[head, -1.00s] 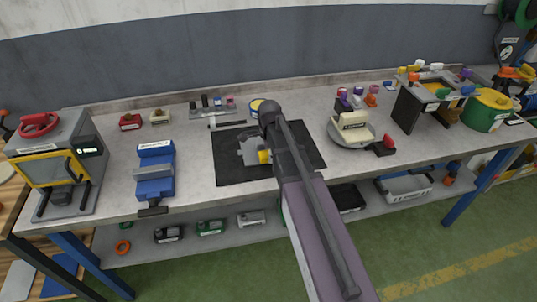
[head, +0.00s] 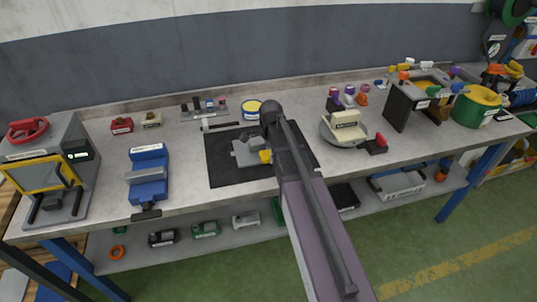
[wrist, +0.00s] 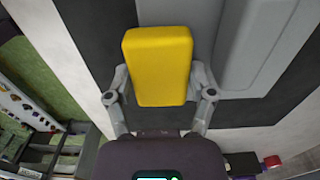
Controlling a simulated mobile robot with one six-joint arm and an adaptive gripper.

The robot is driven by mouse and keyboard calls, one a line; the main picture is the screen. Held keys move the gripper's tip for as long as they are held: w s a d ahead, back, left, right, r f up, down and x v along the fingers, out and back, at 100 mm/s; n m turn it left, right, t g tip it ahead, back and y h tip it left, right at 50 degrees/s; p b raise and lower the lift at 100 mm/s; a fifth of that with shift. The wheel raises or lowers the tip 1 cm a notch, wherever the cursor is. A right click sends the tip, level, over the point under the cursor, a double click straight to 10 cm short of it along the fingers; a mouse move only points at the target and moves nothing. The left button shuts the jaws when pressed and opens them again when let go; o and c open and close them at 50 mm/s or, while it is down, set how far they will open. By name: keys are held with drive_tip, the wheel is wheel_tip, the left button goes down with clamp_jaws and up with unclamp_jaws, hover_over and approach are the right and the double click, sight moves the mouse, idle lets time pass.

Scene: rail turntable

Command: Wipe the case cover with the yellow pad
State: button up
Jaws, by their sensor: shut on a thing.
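The yellow pad (wrist: 160,52) is held between the two fingers of my gripper (wrist: 160,80) in the wrist view. In the head view the pad (head: 265,156) shows as a small yellow patch beside my arm, which hides most of the gripper. The grey case cover (head: 240,157) lies on the black mat, just left of the pad in the head view. In the wrist view the grey cover (wrist: 262,40) is at the upper right, beside the pad. I cannot tell whether the pad touches it.
The black mat (head: 225,175) lies mid-bench. A blue vise (head: 148,178) stands to the left, and a white turntable (head: 330,135) with a cream box stands to the right. A yellow-topped tin (head: 252,107) and small parts sit behind.

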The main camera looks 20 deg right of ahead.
sight(262, 154)
drive_tip(key=shift+d, duration=0.15)
drive_tip(key=shift+d, duration=1.55)
drive_tip(key=shift+a, duration=0.2)
drive_tip(key=shift+a, duration=1.5)
drive_tip(key=shift+a, duration=0.1)
drive_tip(key=shift+a, duration=1.45)
drive_tip(key=shift+r, duration=0.1)
